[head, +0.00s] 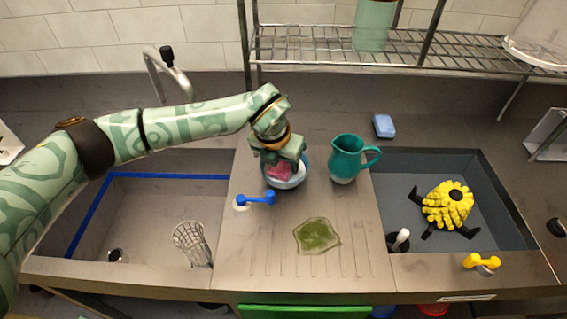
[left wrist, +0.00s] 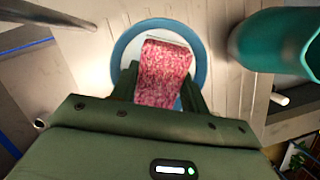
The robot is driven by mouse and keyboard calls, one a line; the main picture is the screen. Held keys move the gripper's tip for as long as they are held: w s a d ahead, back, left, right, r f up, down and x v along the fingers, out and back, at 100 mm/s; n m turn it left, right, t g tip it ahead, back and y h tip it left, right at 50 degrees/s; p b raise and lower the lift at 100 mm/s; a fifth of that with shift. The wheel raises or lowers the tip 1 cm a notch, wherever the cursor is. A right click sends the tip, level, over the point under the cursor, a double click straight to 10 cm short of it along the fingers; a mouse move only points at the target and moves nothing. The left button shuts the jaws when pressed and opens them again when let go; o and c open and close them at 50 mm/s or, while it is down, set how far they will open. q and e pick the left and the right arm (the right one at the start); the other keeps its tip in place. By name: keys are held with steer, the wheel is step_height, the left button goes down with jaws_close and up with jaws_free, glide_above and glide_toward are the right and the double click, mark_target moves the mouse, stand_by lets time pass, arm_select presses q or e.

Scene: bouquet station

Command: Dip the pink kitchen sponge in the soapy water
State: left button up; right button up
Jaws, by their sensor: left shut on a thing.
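The pink sponge (head: 279,172) is held by my left gripper (head: 282,160) over a blue bowl (head: 297,182) on the drainboard between the two sinks. In the left wrist view the pink speckled sponge (left wrist: 163,75) sits between the two dark green fingers of the left gripper (left wrist: 160,92). The blue-rimmed bowl (left wrist: 122,48) with a pale inside lies around and beneath it. I cannot tell whether the sponge touches the liquid, since the gripper hides part of the bowl. My right gripper is not in view.
A teal pitcher (head: 345,160) stands right of the bowl. A blue tap handle (head: 262,198) is just in front. A green puddle (head: 317,235) lies on the drainboard. A blue sponge (head: 384,126) is behind. The right sink holds a yellow object (head: 447,205); the left has a wire basket (head: 192,243).

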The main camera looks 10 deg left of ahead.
arm_select(q)
steer(key=shift+r+p, duration=2.3)
steer(key=shift+r, duration=1)
step_height(320, 180, up, 4)
steer(key=p, duration=0.3)
